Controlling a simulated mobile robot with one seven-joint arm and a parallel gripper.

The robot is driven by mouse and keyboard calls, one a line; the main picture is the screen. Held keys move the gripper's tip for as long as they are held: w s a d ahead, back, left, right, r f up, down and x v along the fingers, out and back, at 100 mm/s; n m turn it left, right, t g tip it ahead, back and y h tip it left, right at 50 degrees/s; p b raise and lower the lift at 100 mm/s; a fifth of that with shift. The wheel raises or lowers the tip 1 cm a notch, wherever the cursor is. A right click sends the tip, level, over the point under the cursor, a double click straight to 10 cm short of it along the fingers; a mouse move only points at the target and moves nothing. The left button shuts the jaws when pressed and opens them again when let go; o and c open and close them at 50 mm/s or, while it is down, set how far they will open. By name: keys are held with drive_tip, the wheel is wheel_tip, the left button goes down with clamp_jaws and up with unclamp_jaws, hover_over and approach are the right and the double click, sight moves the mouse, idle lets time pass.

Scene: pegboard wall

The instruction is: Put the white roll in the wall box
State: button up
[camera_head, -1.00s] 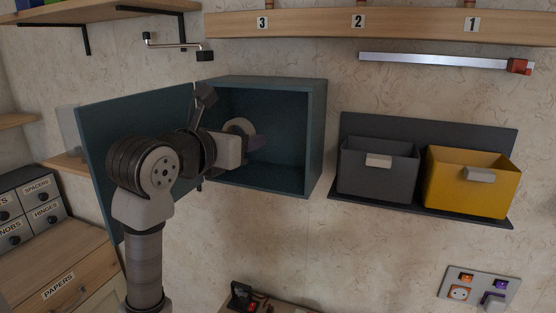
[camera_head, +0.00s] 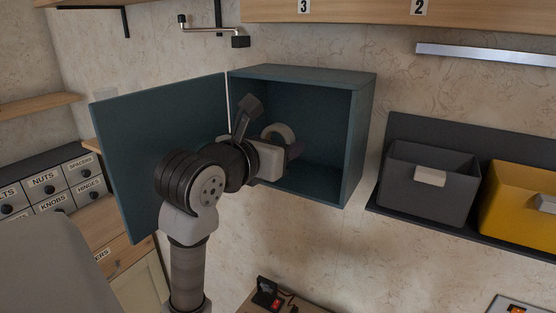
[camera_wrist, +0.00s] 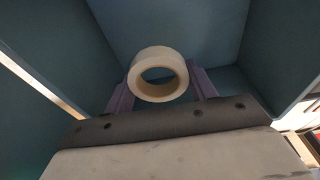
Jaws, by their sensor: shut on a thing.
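The white roll (camera_head: 281,132) is a pale ring held at the mouth of the wall box, against its dark interior. In the wrist view the roll (camera_wrist: 158,57) sits upright between two purple fingers, with its hole facing me. My gripper (camera_head: 290,149) is shut on the roll; its fingers (camera_wrist: 160,88) also show in the wrist view. The wall box (camera_head: 358,130) is dark teal and open at the front. Its door (camera_head: 160,130) stands swung out to the left. My arm hides part of the box's left side and lower front. I cannot tell whether the roll touches the box.
The right part of the box interior is empty. A grey bin (camera_head: 430,190) and a yellow bin (camera_head: 515,215) hang to the right. A crank handle (camera_head: 212,30) is above the box. Labelled drawers (camera_head: 50,185) stand at the left, beyond the open door.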

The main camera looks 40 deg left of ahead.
drive_tip(key=shift+f+p, duration=0.4)
drive_tip(key=shift+f, duration=1.5)
drive_tip(key=shift+f, duration=0.25)
drive_tip(key=o, duration=1)
drive_tip(key=shift+r, duration=0.1)
drive_tip(key=shift+r, duration=0.15)
drive_tip(key=b+v, duration=0.4)
drive_tip(key=v, duration=0.8)
drive_tip(key=shift+d+b, duration=0.1)
drive_tip(key=shift+b, duration=0.25)
